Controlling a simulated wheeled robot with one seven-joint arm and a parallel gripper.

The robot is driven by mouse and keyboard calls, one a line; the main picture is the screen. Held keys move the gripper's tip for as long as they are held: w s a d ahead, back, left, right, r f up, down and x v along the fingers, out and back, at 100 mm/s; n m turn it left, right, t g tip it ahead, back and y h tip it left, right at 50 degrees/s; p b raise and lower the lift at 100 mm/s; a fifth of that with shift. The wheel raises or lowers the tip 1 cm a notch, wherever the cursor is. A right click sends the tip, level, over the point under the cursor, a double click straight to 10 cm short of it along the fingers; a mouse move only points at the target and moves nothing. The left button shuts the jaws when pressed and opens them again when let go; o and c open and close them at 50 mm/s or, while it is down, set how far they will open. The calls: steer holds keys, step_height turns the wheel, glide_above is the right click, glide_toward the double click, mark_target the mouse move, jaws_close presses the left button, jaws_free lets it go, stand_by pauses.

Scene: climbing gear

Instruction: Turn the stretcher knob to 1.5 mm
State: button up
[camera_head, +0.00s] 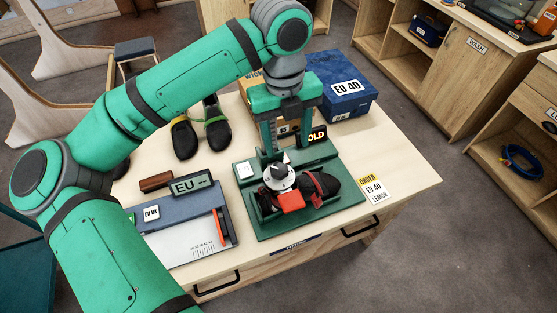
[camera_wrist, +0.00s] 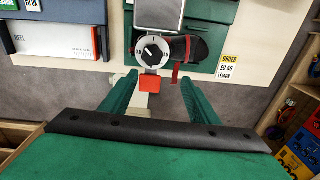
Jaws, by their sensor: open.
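The stretcher is a green machine (camera_head: 262,222) on the table, with a dark shoe with a red strap (camera_head: 322,184) on it. Its knob (camera_head: 279,177) has a pale round dial; the wrist view also shows the knob (camera_wrist: 152,50), with a dark centre and pale pointer. The dial's numbers are too small to read surely. A red block (camera_wrist: 150,84) sits just below the dial. My gripper (camera_head: 287,150) is open and empty, above and behind the knob in the head view. In the wrist view its two green fingers (camera_wrist: 158,80) point towards the dial, apart from it.
A small HOLD display (camera_head: 317,135), partly covered, stands behind the stretcher. An order card (camera_head: 373,188) reads EU 40 lemon. A measuring device (camera_head: 185,230) lies left. Shoes (camera_head: 185,139) and a blue EU 40 box (camera_head: 345,95) stand behind.

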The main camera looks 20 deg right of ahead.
mark_target(279, 169)
steer(key=shift+y, duration=0.3)
steer(key=f, duration=0.3)
steer(key=a+f, duration=0.1)
steer(key=f, duration=0.2)
steer(key=w+f, duration=0.1)
steer(key=f, duration=0.2)
steer(key=shift+w+a+f, duration=0.1)
steer(key=shift+a+f, duration=0.1)
steer(key=shift+f, duration=0.5)
steer(key=c, duration=1)
